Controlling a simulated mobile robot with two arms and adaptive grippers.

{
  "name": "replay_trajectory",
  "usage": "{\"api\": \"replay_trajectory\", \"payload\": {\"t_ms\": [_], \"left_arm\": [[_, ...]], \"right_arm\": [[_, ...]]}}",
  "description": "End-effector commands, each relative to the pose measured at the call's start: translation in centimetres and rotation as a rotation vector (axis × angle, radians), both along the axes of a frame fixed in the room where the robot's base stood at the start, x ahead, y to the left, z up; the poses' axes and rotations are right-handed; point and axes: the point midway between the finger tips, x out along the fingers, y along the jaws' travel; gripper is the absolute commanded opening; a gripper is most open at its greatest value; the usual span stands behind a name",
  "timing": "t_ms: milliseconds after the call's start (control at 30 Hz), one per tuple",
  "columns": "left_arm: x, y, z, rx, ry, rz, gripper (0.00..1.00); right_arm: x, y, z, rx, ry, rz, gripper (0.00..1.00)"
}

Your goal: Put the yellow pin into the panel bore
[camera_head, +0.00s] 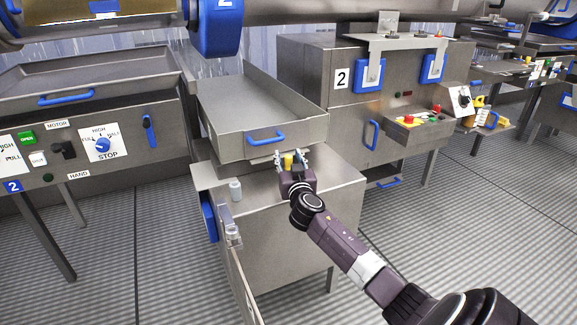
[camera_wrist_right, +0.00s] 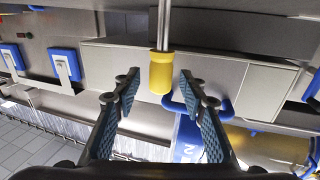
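The yellow pin (camera_head: 288,162) shows as a small yellow piece below the blue-handled tray, between the fingertips of my right gripper (camera_head: 291,159). In the right wrist view the pin has a yellow grip (camera_wrist_right: 160,73) with a thin grey shaft running up out of the picture. The two fingers of my right gripper (camera_wrist_right: 158,84) stand apart on either side of the yellow grip, with clear gaps. The gripper is open and holds nothing. I cannot make out the panel bore in either view. My left gripper is not in view.
A steel tray (camera_head: 225,118) with a blue handle (camera_head: 266,138) overhangs the steel cabinet (camera_head: 270,235). A control panel (camera_head: 100,150) is at left, and a machine marked 2 (camera_head: 325,115) at right.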

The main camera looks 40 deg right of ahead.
Motion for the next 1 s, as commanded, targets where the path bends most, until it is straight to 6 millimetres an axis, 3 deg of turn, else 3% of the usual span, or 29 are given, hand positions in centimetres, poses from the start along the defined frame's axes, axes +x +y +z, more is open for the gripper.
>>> {"api": "replay_trajectory", "payload": {"t_ms": [167,500,1000], "left_arm": [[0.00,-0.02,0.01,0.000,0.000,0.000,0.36],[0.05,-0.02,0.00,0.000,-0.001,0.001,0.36],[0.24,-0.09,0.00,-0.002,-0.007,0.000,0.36]], "right_arm": [[-0.01,0.02,0.01,0.000,0.000,0.000,0.37],[-0.02,0.04,-0.03,0.001,0.001,0.000,0.00],[-0.01,0.03,0.62,-0.001,-0.001,0.000,0.00]]}}
